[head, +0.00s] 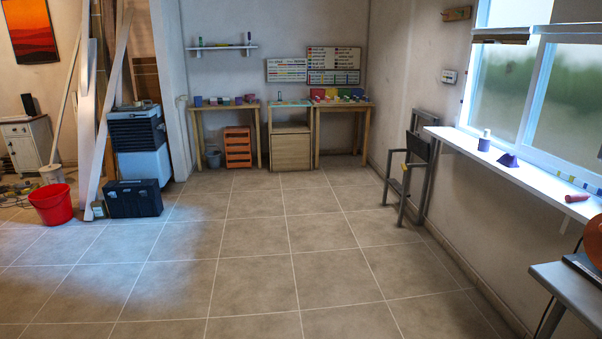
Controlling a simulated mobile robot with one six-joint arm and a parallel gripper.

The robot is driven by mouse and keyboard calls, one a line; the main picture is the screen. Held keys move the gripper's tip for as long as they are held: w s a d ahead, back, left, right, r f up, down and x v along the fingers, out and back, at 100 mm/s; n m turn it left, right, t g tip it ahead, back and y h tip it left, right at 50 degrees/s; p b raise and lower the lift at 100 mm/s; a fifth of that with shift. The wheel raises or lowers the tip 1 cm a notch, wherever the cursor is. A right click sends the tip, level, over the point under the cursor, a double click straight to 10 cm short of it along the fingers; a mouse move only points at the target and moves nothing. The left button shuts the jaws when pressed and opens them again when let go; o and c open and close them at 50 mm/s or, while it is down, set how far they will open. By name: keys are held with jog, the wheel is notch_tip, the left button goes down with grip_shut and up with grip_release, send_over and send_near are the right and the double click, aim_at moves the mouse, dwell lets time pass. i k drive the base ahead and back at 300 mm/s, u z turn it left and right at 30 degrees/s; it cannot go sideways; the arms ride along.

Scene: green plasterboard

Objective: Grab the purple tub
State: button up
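A small purple tub-like container (198,101) stands at the left end of the back-left wooden table (222,107), far across the room. On the white windowsill (470,149) at right are a purple item with a pale top (484,145) and a dark purple piece with sloping sides (507,160). From here I cannot tell for sure which of these is the purple tub. My gripper is not in view.
Tiled floor is open through the middle. A red bucket (51,205) and black toolbox (133,199) stand at left, a folding chair (408,175) by the right wall. A grey table (572,290) is near right. An orange drawer unit (238,147) stands under the back-left table.

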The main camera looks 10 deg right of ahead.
aim_at(484, 145)
jog(key=z, duration=0.15)
jog(key=i, duration=1.6)
jog(key=z, duration=0.35)
jog(key=i, duration=1.85)
jog(key=z, duration=0.2)
